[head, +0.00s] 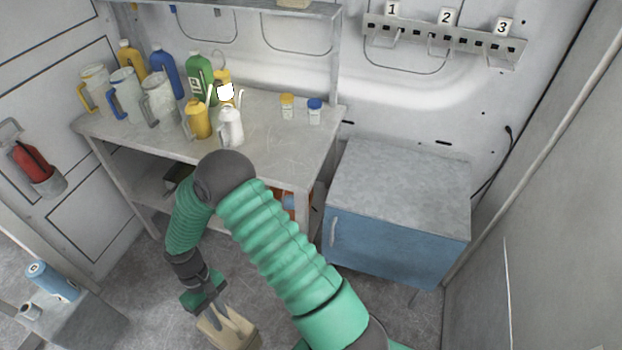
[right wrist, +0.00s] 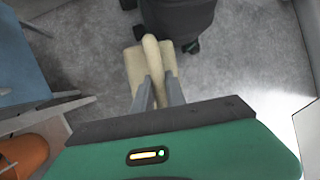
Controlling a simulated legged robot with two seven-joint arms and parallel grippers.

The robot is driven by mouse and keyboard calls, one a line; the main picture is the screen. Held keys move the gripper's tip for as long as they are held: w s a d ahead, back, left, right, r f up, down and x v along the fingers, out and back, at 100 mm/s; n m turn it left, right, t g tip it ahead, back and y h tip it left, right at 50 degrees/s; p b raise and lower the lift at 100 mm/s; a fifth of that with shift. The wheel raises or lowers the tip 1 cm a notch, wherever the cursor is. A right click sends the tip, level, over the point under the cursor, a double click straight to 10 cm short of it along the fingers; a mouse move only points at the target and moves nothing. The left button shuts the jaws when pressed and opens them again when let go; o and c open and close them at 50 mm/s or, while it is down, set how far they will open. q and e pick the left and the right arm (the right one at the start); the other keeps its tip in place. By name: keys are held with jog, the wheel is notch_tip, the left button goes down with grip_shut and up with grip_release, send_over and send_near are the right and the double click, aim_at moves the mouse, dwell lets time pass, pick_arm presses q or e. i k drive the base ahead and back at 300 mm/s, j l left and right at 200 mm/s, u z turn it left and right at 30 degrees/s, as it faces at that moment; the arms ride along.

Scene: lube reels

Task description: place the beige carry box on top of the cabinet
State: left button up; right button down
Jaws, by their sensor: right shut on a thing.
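The beige carry box (head: 238,338) hangs low over the floor at the bottom of the head view, partly cut off by the frame edge. My right gripper (head: 222,321) is shut on it from above. In the right wrist view the box (right wrist: 135,63) and its upright handle show between the fingers of the right gripper (right wrist: 158,92). The cabinet (head: 398,190) stands to the right, with a blue front and a bare grey top. The box is left of the cabinet and below its top. My left gripper is not in view.
A workbench (head: 268,145) at the back left holds several jugs and bottles and two small jars (head: 287,106). A numbered hook rail (head: 440,42) is on the wall above the cabinet. A blue container (head: 52,281) lies at lower left. Floor between bench and cabinet is narrow.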

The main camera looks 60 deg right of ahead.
aim_at(387, 189)
jog(key=k+l+z, duration=0.1)
jog(key=z, duration=1.45)
jog(key=k+l, duration=0.05)
jog(key=l, duration=0.05)
